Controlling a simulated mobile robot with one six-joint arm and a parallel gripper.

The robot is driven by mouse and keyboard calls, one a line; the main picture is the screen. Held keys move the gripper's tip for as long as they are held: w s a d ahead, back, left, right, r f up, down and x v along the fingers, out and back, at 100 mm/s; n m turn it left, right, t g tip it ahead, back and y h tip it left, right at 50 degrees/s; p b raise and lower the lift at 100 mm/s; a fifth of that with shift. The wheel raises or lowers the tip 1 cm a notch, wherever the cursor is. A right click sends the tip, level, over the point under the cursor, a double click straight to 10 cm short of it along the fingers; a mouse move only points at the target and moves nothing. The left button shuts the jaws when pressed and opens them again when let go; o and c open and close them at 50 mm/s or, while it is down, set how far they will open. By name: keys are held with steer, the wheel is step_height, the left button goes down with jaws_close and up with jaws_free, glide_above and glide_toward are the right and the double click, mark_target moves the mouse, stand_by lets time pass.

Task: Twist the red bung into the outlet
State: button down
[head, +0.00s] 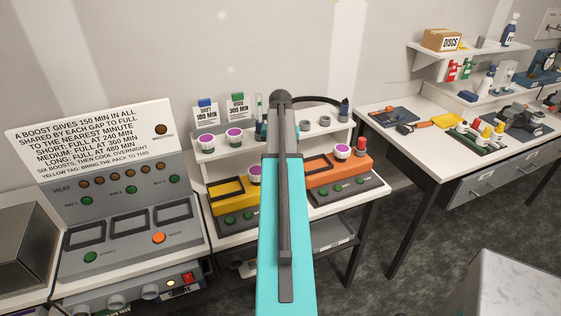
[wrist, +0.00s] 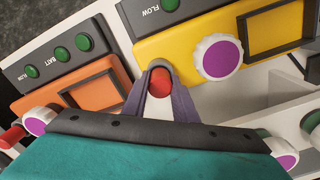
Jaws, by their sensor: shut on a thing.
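In the wrist view my gripper (wrist: 160,88) is shut on a red piece, which I take to be the red bung (wrist: 160,82). Only its rounded red face shows between the fingers. The gripper is over the gap between the orange unit (wrist: 85,90) and the yellow unit (wrist: 180,45). I cannot tell whether the bung touches anything. No outlet can be made out; it may be hidden by the gripper. In the head view my arm hides the gripper and the held bung.
A red part (head: 360,144) and a white-and-purple cap (head: 343,151) sit at the orange unit's end. Another cap (head: 255,173) is on the yellow unit. A white shelf (head: 207,146) with pots stands behind. A grey control panel (head: 125,215) is at left.

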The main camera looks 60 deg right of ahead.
steer(key=shift+m, duration=0.3)
steer(key=m+p, duration=0.1)
steer(key=m, duration=0.2)
steer(key=shift+m, duration=0.4)
steer(key=shift+m+p, duration=0.3)
steer(key=shift+m, duration=2.1)
steer(key=c, duration=1.4)
jaws_free()
steer(key=shift+w, duration=0.1)
steer(key=shift+o, duration=0.2)
steer(key=shift+r, duration=0.15)
step_height(320, 180, up, 14)
steer(key=b, duration=0.4)
steer(key=shift+f, duration=0.25)
